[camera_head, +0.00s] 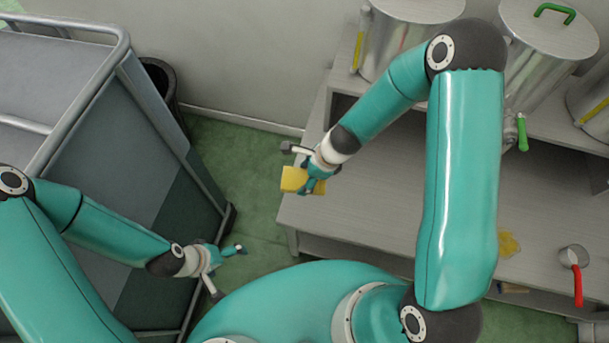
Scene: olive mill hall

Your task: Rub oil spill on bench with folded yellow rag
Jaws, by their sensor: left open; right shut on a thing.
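My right gripper (309,180) is shut on the folded yellow rag (292,179), at the left edge of the grey bench (380,215). Whether the rag touches the bench is hard to tell from this angle. The yellowish oil spill (508,244) lies on the bench to the right, beside my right arm, which may hide part of it. My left gripper (228,268) is open and empty, over the green floor left of the bench.
A red-handled metal cup (573,257) stands right of the spill. Steel tanks (548,45) stand at the back, one with a green tap (521,133). A grey cart (75,110) fills the left, with a dark bin (160,78) behind it. The bench's middle looks clear.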

